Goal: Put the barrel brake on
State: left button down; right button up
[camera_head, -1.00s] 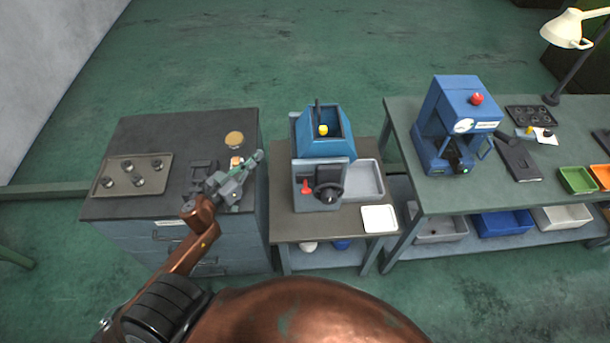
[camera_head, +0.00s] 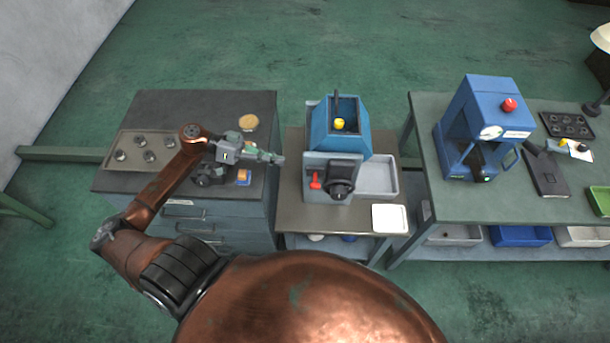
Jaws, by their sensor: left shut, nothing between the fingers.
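The blue machine (camera_head: 322,130) stands on the middle bench with an open hopper on top and a yellow part inside it. Its grey front carries a red lever (camera_head: 316,181) and a black round knob (camera_head: 341,189). I cannot tell for sure which part is the barrel brake; the red lever may be it. My left gripper (camera_head: 277,159) is shut and empty above the right edge of the left cabinet, pointing right towards the machine. It is left of the red lever and apart from it. My right gripper is not in view.
The left cabinet (camera_head: 255,105) bears a tray (camera_head: 127,158) with several small round parts, a tan disc (camera_head: 248,122) and a small orange-and-blue item (camera_head: 243,177). A grey bin (camera_head: 377,177) and white tray (camera_head: 390,218) lie beside the machine. A blue press (camera_head: 490,105) stands on the right bench.

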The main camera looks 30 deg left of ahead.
pick_arm(q)
jog(key=p, duration=0.2)
send_over(315, 180)
jog(key=f+v, duration=0.1)
jog(key=v, duration=0.2)
jog(key=f, duration=0.3)
jog(key=d+f, duration=0.1)
jog(key=s+f, duration=0.1)
jog(key=shift+s+d+f, duration=0.1)
jog(key=shift+d+f, duration=0.05)
jog(key=shift+f, duration=0.15)
